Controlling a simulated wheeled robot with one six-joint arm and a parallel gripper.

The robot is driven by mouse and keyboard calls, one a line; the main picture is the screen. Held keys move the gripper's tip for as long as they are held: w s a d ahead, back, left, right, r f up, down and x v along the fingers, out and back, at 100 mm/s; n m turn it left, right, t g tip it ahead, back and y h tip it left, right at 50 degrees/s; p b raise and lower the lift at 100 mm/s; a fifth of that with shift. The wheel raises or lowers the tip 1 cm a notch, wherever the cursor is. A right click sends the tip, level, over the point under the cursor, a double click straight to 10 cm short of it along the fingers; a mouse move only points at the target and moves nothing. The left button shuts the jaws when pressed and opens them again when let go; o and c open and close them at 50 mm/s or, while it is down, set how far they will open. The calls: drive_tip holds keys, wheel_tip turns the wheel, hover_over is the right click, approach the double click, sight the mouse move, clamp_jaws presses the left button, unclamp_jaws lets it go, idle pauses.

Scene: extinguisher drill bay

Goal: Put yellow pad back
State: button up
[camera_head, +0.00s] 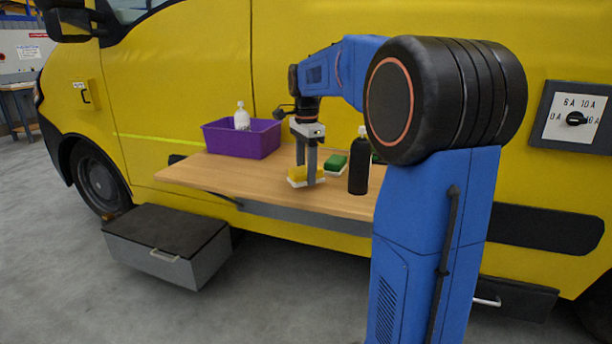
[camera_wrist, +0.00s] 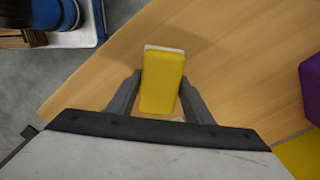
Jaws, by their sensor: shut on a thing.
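The yellow pad (camera_head: 299,174), with a white layer underneath, is at the wooden table's surface. In the wrist view the yellow pad (camera_wrist: 162,82) lies between the two grey fingers. My gripper (camera_head: 306,178) points down and is shut on it; the wrist view shows the fingers (camera_wrist: 158,98) at both sides of the pad. Whether the pad rests on the table or is just above it, I cannot tell. A green pad (camera_head: 336,163) with a white layer lies to the right of my gripper.
The wooden table (camera_head: 225,175) is fixed along a yellow van. A purple bin (camera_head: 232,140) with a white bottle (camera_head: 241,117) stands at the back left. A black bottle (camera_head: 358,172) stands right of the green pad. The table's left part is clear.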

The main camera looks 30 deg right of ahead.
drive_tip(key=shift+f, duration=0.75)
drive_tip(key=o, duration=0.9)
drive_tip(key=shift+o, duration=0.2)
wheel_tip(320, 180, up, 12)
drive_tip(key=s+a+f+n+t, duration=0.1)
drive_tip(key=s+a+f+n, duration=0.4)
drive_tip(key=s+f, duration=0.3)
drive_tip(key=s+a+f+n+t, duration=0.2)
drive_tip(key=s+a+f+n, duration=0.3)
drive_tip(key=s, duration=0.7)
drive_tip(key=s+a+f+n+t, duration=0.1)
drive_tip(key=s+a+f+n, duration=0.4)
drive_tip(key=s+f+n, duration=0.4)
drive_tip(key=shift+s+a+f+t, duration=0.4)
drive_tip(key=shift+s+f, duration=0.2)
drive_tip(key=shift+f, duration=0.25)
